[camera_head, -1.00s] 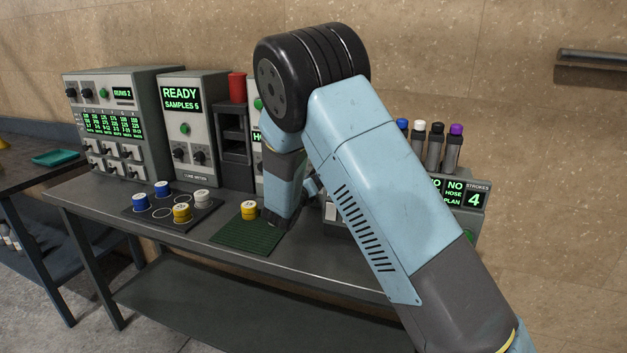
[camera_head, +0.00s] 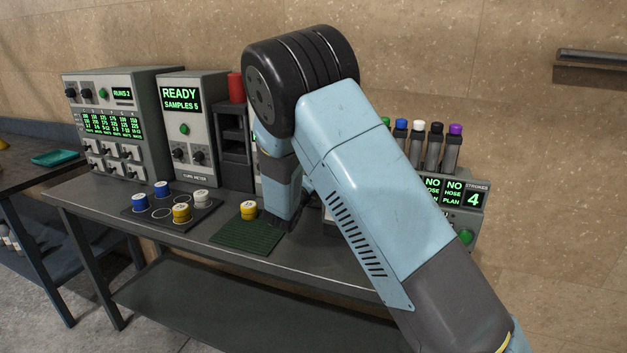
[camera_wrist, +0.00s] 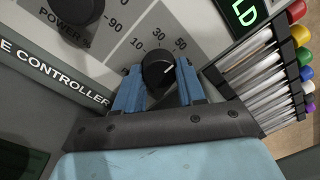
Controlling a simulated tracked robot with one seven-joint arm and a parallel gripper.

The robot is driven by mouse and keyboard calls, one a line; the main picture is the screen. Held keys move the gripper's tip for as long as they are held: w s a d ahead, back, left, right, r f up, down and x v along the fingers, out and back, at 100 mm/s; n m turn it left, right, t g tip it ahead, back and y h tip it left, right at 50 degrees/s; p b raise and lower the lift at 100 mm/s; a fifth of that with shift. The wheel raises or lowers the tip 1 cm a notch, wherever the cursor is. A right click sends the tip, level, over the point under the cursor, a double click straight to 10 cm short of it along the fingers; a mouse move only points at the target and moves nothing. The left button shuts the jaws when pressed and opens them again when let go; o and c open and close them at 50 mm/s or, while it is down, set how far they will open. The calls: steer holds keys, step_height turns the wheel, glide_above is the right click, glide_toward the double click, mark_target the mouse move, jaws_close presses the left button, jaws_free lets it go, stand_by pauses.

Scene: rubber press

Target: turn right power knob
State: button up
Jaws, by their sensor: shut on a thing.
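In the wrist view, a black round knob (camera_wrist: 160,73) with a white pointer line sits on a pale panel, with a printed scale reading 10, 30, 50 around it. My gripper (camera_wrist: 157,76) has its two blue fingers on either side of this knob and is shut on it. The white pointer slants toward the upper right. A second black knob (camera_wrist: 76,14), labelled POWER, is partly cut off at upper left. In the head view, my arm hides the knobs and my fingertips.
Capped tubes (camera_wrist: 262,70) stand beside the panel in the wrist view, close to my right finger. In the head view, a yellow pot (camera_head: 249,211) stands on a green mat (camera_head: 243,236) left of my arm. A tray (camera_head: 135,212) of pots lies farther left.

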steer(key=shift+a, duration=0.25)
steer(key=o, duration=0.8)
steer(key=shift+o, duration=1.3)
steer(key=shift+d, duration=0.15)
steer(key=v, duration=1.3)
steer(key=shift+s+f, duration=0.15)
steer(key=shift+s, duration=0.2)
steer(key=shift+c, duration=0.5)
